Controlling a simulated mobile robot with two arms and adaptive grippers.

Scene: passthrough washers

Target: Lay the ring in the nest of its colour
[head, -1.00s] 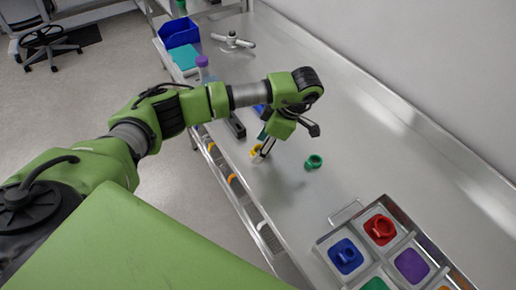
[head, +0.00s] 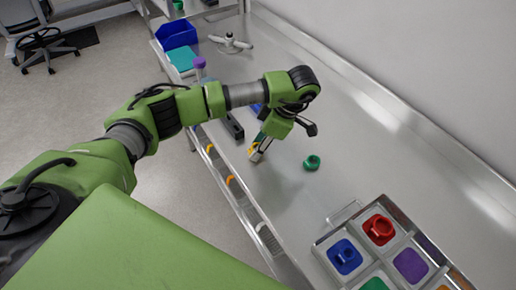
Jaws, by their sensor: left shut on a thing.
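My left gripper (head: 257,156) is shut on a small yellow-orange ring (head: 253,147), low over the metal bench (head: 330,140). The fingers hide much of that ring, and I cannot tell whether it touches the bench. A green ring (head: 312,162) lies loose on the bench to the right of the gripper. A tray of nests (head: 345,215) stands at the lower right. A red ring (head: 381,230) lies in the red nest and a blue ring (head: 345,257) in the blue nest. The purple nest (head: 411,265) is empty. Green and orange nests are cut off by the frame. My right gripper is out of view.
A blue bin (head: 176,34), a teal block (head: 181,60) and a purple-capped tube (head: 199,67) stand at the far left of the bench. A grey valve-like fitting (head: 231,42) lies behind. A wall bounds the right. Bench between green ring and tray is clear.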

